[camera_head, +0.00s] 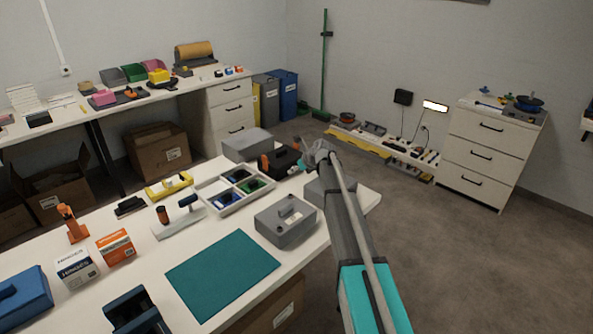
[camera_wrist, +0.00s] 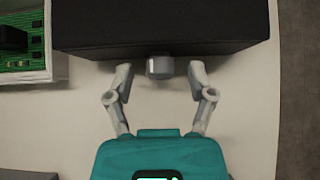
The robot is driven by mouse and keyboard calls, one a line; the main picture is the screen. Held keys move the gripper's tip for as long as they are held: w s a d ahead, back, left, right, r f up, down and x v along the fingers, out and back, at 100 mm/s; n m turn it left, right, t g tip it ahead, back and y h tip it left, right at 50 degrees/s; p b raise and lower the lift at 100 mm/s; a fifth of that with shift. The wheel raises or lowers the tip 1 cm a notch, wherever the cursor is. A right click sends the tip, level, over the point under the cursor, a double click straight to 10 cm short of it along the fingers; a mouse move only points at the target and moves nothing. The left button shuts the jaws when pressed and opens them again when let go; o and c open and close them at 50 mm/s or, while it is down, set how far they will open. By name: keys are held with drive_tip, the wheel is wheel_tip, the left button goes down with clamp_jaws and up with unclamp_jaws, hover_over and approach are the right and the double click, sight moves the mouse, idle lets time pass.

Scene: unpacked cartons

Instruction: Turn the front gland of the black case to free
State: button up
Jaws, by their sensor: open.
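The black case (camera_head: 284,163) stands near the far right end of the white worktable, partly behind my arm in the head view. In the wrist view the black case (camera_wrist: 160,25) fills the top, with its front face toward me. The front gland (camera_wrist: 160,67) is a short grey cylinder sticking out of the middle of that face. My gripper (camera_wrist: 160,73) is open, its two grey fingers on either side of the gland with a gap to each side, not touching it. In the head view my gripper (camera_head: 310,160) is small and partly hidden by my arm.
A white compartment tray (camera_head: 232,188) with green and blue parts stands left of the case. Grey boxes stand behind (camera_head: 247,145) and in front of it (camera_head: 286,220). A teal mat (camera_head: 222,275) lies on the table.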

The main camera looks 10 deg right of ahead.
clamp_jaws()
idle(1.4)
unclamp_jaws()
drive_tip(key=shift+s+d+r, duration=0.1)
drive_tip(key=shift+r, duration=0.05)
drive_tip(key=p+v, duration=0.9)
drive_tip(key=v, duration=0.4)
drive_tip(key=shift+s+p, duration=0.15)
drive_tip(key=shift+p, duration=0.25)
drive_tip(key=shift+d+r, duration=0.1)
drive_tip(key=shift+d, duration=0.05)
